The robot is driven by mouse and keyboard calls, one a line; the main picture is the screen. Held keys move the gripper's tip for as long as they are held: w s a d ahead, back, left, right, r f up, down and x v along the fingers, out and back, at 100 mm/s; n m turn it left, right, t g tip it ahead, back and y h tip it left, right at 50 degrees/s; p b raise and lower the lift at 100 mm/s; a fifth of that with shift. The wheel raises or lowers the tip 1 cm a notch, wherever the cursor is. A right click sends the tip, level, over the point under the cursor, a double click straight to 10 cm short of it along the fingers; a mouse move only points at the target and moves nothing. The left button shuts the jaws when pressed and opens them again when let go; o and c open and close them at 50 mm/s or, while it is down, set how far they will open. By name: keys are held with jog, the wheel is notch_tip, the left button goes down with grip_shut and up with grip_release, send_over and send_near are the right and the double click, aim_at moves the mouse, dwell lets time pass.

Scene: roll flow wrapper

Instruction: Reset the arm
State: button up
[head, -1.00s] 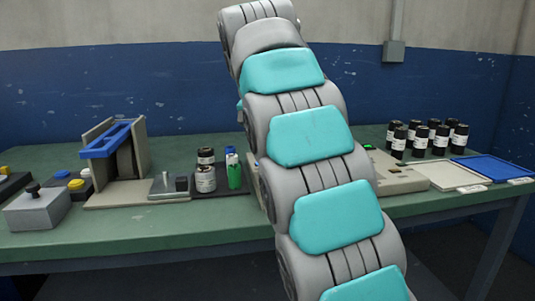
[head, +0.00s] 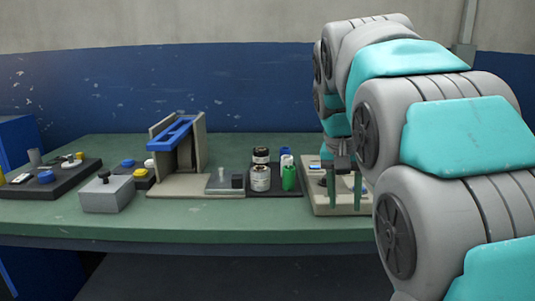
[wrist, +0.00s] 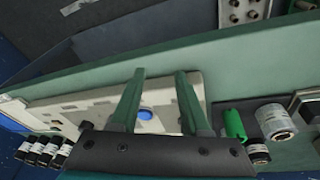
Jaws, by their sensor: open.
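My gripper (head: 344,190) shows in the head view at the right, in front of a beige device (head: 322,203) on the table. Its two green fingers point down, apart and empty. In the wrist view my gripper (wrist: 160,100) has its fingers spread with nothing between them but the pale device (wrist: 60,110) and its blue button (wrist: 146,113) beyond. My grey and teal arm fills the right of the head view and hides part of the table.
A green bottle (head: 289,178) and labelled jars (head: 261,177) stand left of my gripper. A blue-topped fixture (head: 170,135), a grey box (head: 107,194) and a dark button panel (head: 50,180) stand farther left. The table's (head: 240,220) front strip is clear.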

jog(key=s+f+n+g+y, duration=0.1)
jog(key=s+f+n+g, duration=0.1)
jog(key=s+f, duration=0.9)
jog(key=s+a+f+n+g+y, duration=0.1)
jog(key=s+f+n, duration=0.1)
jog(key=s+f, duration=0.9)
jog(key=s, duration=0.9)
jog(key=shift+f+g, duration=0.4)
